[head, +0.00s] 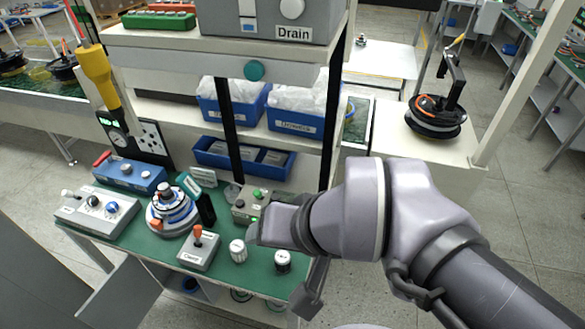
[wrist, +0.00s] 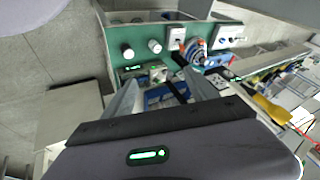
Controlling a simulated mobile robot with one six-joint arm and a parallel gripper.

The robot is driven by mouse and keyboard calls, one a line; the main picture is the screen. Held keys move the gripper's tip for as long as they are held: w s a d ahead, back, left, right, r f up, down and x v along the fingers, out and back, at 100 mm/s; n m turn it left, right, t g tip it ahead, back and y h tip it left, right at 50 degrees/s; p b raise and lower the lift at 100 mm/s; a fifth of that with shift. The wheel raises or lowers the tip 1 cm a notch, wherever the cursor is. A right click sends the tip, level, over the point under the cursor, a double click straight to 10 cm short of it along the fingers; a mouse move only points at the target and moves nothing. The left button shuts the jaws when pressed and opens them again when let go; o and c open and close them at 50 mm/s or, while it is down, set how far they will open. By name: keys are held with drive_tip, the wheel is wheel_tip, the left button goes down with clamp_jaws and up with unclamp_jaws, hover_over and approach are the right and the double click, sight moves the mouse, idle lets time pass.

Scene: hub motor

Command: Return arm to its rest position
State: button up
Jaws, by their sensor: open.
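My arm (head: 430,215) reaches in from the lower right of the head view, with its wrist over the right end of the green bench. My gripper (head: 256,232) points left above the bench, near the grey control box with a green lit button (head: 250,207). It partly hides that box. In the wrist view my gripper (wrist: 162,90) shows two fingers spread apart. Nothing is held between them; blue bins (wrist: 165,97) show beyond the gap. I cannot tell the exact height of the fingertips above the bench.
The green bench (head: 150,243) carries a hub motor (head: 172,212), an orange-knobbed box (head: 199,249), two white-topped knobs (head: 238,250) and a grey switch panel (head: 97,209). A shelf post (head: 340,100) stands behind my wrist. Open floor (head: 530,215) lies to the right.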

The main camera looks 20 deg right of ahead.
drive_tip(key=shift+s+d, duration=0.65)
drive_tip(key=shift+d, duration=0.05)
